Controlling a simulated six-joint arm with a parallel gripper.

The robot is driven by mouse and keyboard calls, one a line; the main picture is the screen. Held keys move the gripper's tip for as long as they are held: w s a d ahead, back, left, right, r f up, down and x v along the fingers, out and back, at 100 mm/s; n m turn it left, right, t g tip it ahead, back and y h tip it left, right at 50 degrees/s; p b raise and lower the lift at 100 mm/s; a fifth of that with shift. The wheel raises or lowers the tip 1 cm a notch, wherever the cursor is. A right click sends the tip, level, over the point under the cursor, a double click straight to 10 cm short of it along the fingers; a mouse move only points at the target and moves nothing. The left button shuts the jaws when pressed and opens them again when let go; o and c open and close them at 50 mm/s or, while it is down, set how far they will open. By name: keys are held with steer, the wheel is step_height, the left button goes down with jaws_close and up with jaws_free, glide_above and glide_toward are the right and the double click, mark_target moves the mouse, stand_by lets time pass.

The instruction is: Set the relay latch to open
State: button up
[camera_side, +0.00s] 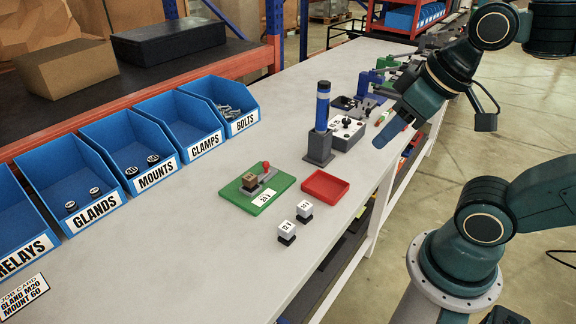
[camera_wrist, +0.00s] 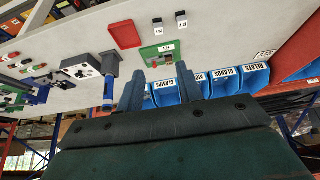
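The green board (camera_side: 272,198) lies on the bench with a brown block (camera_side: 249,181) and a grey fitting (camera_side: 265,176) ending in a red knob (camera_side: 266,167). This looks like the relay latch; its setting is too small to tell.
A red tray (camera_side: 325,186) lies right of the board. Behind it stands a blue light tower (camera_side: 322,105) on a grey base, with a grey switch box (camera_side: 347,134) beside it. Blue bins (camera_side: 152,140) line the left side.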

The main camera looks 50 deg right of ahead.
steer(key=shift+o, duration=0.3)
steer(key=n+g, duration=0.4)
steer(key=g, duration=0.2)
glide_above(266, 162)
step_height(266, 162, down, 10)
steer(key=shift+f, duration=0.25)
step_height(266, 162, down, 14)
steer(key=shift+r, duration=0.25)
